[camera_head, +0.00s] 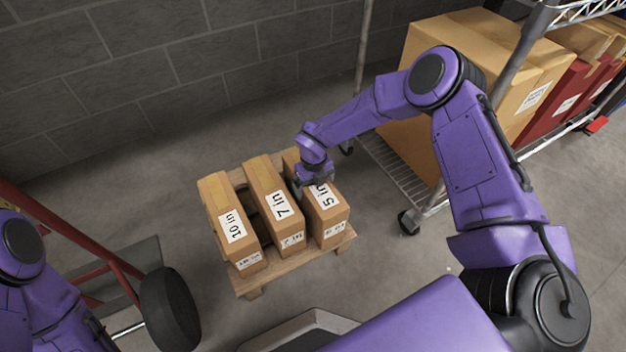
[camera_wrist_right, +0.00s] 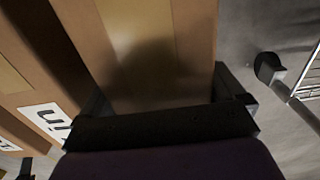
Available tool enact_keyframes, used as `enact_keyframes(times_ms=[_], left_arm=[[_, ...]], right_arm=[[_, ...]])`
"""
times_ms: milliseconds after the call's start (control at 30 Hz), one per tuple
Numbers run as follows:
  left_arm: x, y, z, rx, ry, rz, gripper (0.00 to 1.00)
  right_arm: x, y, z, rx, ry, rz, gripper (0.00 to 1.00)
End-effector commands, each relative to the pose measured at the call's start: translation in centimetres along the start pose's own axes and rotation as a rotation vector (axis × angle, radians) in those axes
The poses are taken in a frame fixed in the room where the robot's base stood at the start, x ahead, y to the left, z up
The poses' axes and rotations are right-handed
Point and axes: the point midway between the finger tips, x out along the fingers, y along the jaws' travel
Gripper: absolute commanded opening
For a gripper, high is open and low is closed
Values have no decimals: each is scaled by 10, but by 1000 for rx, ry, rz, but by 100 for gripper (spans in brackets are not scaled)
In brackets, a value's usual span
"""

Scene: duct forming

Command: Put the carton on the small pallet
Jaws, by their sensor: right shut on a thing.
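The small wooden pallet (camera_head: 343,243) stands on the floor in the head view. Three narrow brown cartons are side by side over it: a "10 in" carton (camera_head: 220,204) at left, a "7 in" carton (camera_head: 264,178) in the middle and a "5 in" carton (camera_head: 335,213) at right. My right gripper (camera_head: 306,180) is shut on the "5 in" carton near its top. In the right wrist view the fingers of my right gripper (camera_wrist_right: 168,97) straddle this carton (camera_wrist_right: 160,45). Whether its base rests on the pallet is hard to tell. My left gripper is out of view.
A wheeled wire rack (camera_head: 400,165) at right holds a big carton (camera_head: 520,65) and red boxes (camera_head: 560,100). A red hand truck (camera_head: 75,235) with a black wheel (camera_head: 170,310) stands at left. A block wall (camera_head: 150,80) is behind. Bare floor surrounds the pallet.

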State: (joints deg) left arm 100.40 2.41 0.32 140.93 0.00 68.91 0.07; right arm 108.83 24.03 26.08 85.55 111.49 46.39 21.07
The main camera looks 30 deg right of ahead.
Motion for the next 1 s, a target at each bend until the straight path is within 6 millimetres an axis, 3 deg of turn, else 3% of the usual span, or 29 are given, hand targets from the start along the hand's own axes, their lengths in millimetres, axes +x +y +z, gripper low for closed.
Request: enact_keyframes(times_ms=[367,400,667,767,1000], left_arm=[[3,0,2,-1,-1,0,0],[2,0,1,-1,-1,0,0],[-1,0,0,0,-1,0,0],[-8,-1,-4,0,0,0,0],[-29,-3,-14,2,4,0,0]], right_arm=[[5,0,2,2,-5,1,11],[5,-1,1,2,-2,0,100],[-1,-1,1,2,-2,0,100],[-19,-1,1,3,-4,2,100],[-82,-1,1,3,-4,2,100]])
